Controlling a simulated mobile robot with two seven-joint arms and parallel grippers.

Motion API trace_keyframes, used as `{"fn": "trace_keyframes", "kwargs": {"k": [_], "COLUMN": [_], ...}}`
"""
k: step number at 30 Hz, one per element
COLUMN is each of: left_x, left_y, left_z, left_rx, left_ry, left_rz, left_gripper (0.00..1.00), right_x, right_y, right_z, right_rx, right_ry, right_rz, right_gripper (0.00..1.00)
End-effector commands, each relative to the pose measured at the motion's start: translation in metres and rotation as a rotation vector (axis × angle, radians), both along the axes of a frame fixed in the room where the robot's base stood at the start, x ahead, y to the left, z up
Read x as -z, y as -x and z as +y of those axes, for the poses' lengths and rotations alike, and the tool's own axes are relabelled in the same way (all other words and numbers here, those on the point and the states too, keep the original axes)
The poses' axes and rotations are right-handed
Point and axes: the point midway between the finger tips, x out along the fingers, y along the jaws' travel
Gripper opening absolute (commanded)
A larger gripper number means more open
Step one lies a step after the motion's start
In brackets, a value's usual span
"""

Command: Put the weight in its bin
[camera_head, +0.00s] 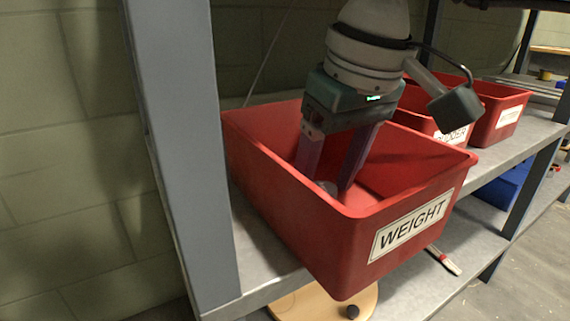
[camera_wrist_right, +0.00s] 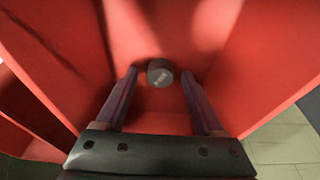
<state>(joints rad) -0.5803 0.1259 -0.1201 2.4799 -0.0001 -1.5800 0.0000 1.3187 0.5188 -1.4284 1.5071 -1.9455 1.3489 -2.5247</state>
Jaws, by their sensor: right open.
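The red bin labelled WEIGHT (camera_head: 300,235) stands on the grey shelf, its label facing front. My right gripper (camera_head: 324,178) reaches down into this bin with its two fingers apart. The weight (camera_head: 328,187), a small dark grey piece with a round face, is inside the bin between and just beyond the fingertips. In the right wrist view the weight (camera_wrist_right: 160,72) sits in the gap of the open right gripper (camera_wrist_right: 160,75), clear of both fingers. Whether it rests on the bin floor is hard to tell. My left gripper is not in view.
More red bins (camera_head: 498,112) stand farther along the shelf to the right, one partly hidden by my wrist. A grey upright post (camera_head: 185,150) rises close to the bin's left side. A blue bin (camera_head: 508,185) and a round wooden piece (camera_head: 325,302) are on the level below.

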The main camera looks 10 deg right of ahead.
Motion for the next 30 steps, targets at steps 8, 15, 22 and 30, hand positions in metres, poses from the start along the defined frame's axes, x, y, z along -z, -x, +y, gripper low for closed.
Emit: {"fn": "trace_keyframes", "kwargs": {"k": [8, 15, 22, 30], "left_x": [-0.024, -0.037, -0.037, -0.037], "left_y": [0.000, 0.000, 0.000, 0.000], "left_z": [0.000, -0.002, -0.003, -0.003], "left_rx": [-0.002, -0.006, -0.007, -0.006], "left_ry": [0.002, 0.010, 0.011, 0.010], "left_rz": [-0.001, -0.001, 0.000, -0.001], "left_gripper": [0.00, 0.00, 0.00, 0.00], "right_x": [-0.042, -0.072, -0.075, -0.075], "right_y": [0.008, 0.017, 0.019, 0.019], "right_z": [-0.004, -0.007, -0.007, -0.007], "right_rx": [-0.001, -0.001, 0.000, 0.000], "right_ry": [-0.001, 0.000, 0.000, 0.000], "right_rz": [-0.003, -0.002, 0.000, 0.000], "right_gripper": [0.70, 0.70, 0.70, 0.70]}}
